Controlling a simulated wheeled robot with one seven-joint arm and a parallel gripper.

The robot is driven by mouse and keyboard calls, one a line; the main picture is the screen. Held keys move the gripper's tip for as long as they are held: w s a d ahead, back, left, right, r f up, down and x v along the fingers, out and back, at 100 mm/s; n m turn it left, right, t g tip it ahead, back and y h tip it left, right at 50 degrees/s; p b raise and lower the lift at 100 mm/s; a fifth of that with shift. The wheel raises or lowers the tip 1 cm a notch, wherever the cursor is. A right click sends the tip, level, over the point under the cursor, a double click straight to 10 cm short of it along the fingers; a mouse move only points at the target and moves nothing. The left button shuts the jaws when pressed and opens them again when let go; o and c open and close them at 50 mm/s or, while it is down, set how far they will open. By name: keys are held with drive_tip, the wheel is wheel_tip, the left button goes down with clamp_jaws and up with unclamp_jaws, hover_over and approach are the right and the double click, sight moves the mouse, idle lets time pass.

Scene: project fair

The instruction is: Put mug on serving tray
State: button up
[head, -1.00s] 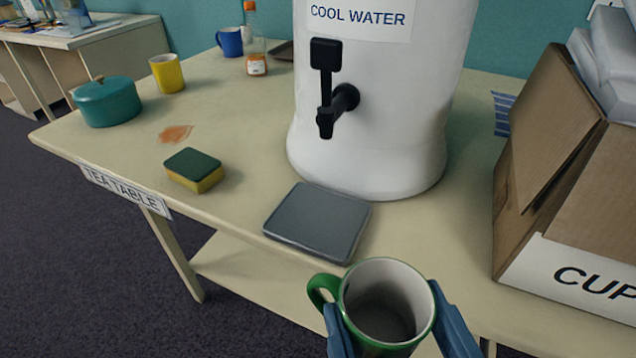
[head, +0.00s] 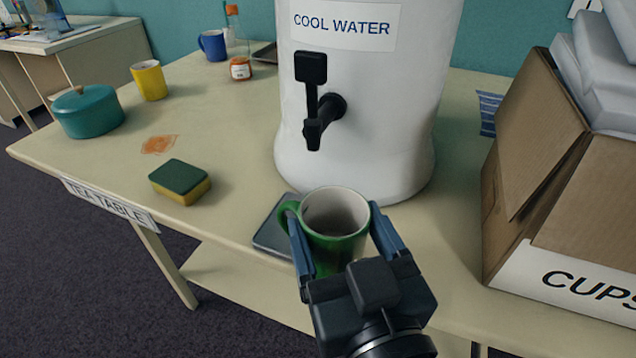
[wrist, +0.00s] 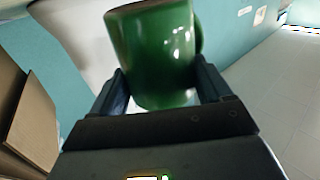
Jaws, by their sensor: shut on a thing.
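My gripper (head: 336,232) is shut on a green mug (head: 330,252) with a pale inside. The mug is upright, its handle to the left, in front of the water dispenser's tap. In the wrist view the mug (wrist: 155,55) sits between both fingers. A flat grey square tray (head: 271,228) lies on the table before the dispenser. The mug and gripper hide much of it; I cannot tell whether the mug touches it. A dark tray-like thing (head: 265,53) lies at the back, partly hidden by the dispenser. Which one is the serving tray is unclear.
The white dispenser (head: 365,120) stands close behind the mug. A cardboard box (head: 560,200) is at right. A sponge (head: 180,183), teal pot (head: 88,112), yellow mug (head: 149,81), blue mug (head: 213,46), bottle (head: 239,60) and orange stain (head: 159,144) are at left.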

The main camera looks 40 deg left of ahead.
sight(325, 199)
drive_tip(key=x, duration=0.5)
drive_tip(key=shift+r, duration=0.1)
drive_tip(key=shift+w+a+f+p, duration=0.25)
drive_tip(key=shift+w+a, duration=0.2)
drive_tip(key=shift+a, duration=0.15)
drive_tip(key=shift+w+a+f+p, duration=0.15)
drive_tip(key=shift+w+a+p, duration=0.1)
drive_tip(key=shift+w+a, duration=0.25)
drive_tip(key=shift+a+f, duration=0.15)
drive_tip(key=shift+f, duration=0.05)
drive_tip(key=shift+f, duration=0.15)
drive_tip(key=o, duration=1.4)
drive_tip(key=shift+f, duration=0.1)
